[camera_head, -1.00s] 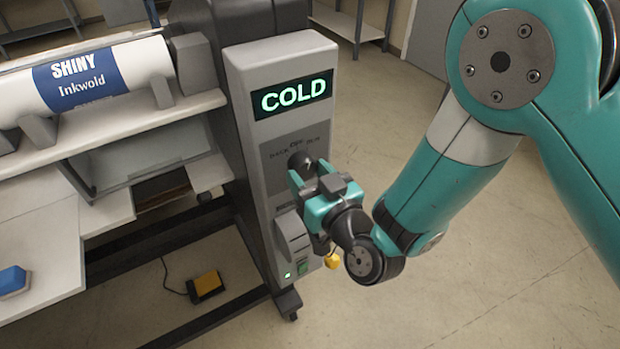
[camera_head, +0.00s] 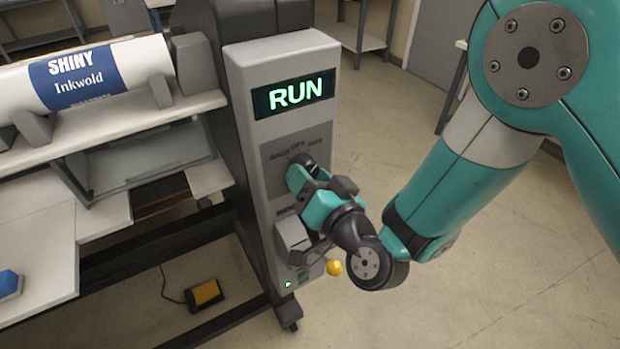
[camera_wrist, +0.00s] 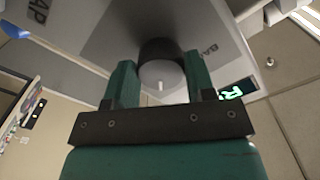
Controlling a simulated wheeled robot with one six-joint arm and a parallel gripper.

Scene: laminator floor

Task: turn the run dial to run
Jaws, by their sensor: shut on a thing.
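The run dial is a dark round knob with a white mark on the grey control panel; in the wrist view the dial (camera_wrist: 160,68) sits between my two green fingers. My gripper (camera_head: 300,172) is shut on it at the panel, and its fingers show in the wrist view (camera_wrist: 161,84). In the head view the gripper hides most of the dial. The panel has labels around the dial, including OFF at the top. The display (camera_head: 293,95) above reads RUN in green letters.
A white roll (camera_head: 85,80) labelled SHINY Inkwold lies on the machine at left. Below the dial are a grey box (camera_head: 292,235) and a small green light (camera_head: 289,284). A yellow foot pedal (camera_head: 206,292) is on the floor. Open floor lies to the right.

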